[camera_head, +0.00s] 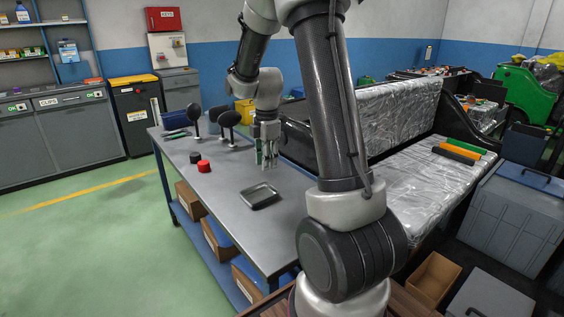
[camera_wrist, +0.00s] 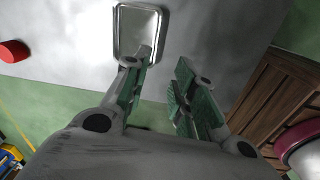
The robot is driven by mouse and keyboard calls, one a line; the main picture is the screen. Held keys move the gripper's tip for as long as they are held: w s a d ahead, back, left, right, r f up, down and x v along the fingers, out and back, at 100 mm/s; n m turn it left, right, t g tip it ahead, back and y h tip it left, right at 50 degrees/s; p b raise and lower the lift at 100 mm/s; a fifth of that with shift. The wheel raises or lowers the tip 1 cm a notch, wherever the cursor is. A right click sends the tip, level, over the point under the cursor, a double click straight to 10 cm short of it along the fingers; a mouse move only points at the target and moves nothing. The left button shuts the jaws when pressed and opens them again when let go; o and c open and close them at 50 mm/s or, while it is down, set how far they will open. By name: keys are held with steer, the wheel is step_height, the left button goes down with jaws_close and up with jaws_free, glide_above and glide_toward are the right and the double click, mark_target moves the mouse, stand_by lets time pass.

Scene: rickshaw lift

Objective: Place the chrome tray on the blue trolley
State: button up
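The chrome tray (camera_head: 259,196) lies flat on a grey tabletop; it looks dark grey and rectangular with a raised rim. It also shows in the wrist view as a shiny tray (camera_wrist: 138,32) at the top, just beyond the fingertips. My gripper (camera_head: 266,162) is above the table, behind the tray in the head view. In the wrist view my gripper (camera_wrist: 163,62) has its green-padded fingers apart with nothing between them. The table has a blue frame (camera_head: 220,262); I cannot tell whether it is the blue trolley, and no other clear blue trolley shows.
A red cylinder (camera_head: 203,166) and a black one (camera_head: 195,157) stand left of the tray. Black round-headed objects (camera_head: 229,120) are at the table's far end. Boxes (camera_head: 217,241) sit on the lower shelf. A foil-covered seat (camera_head: 425,180) is to the right.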

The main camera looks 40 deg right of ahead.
steer(key=s+a+r+m+t, duration=0.1)
steer(key=s+a+r+m, duration=0.1)
steer(key=s+r+m, duration=0.35)
steer(key=s+a+r+m+t, duration=0.1)
steer(key=s+a+r+m, duration=0.2)
steer(key=s+r, duration=0.45)
steer(key=s+a+r+m+t, duration=0.1)
steer(key=s+a+r+m, duration=0.1)
steer(key=s+m, duration=0.6)
steer(key=s, duration=0.4)
steer(key=shift+r+t, duration=0.25)
steer(key=shift+t, duration=0.05)
